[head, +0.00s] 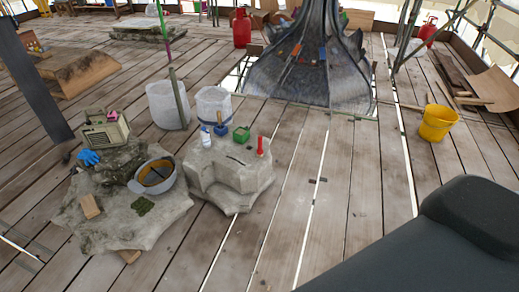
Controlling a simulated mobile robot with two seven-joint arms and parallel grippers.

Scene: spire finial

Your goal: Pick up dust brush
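A small blue item with a short upright handle (221,129) stands at the back of a pale stone block (208,178); it may be the dust brush, but it is too small to be sure. Next to it on the same block are a white and blue bottle (205,137), a green box-like item (241,135) and an upright red item (260,147). A thin dark item (236,160) lies flat on the block's top. Neither of my grippers shows; a dark part of my own body fills the lower right.
A lower stone slab at left holds a grey bucket (153,176), a radio (104,130) and blue gloves (88,157). Two whitish tubs (167,105) stand behind the block. A yellow bucket (437,122) stands at right, the spire (310,75) at the back. Planks right of the block are clear.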

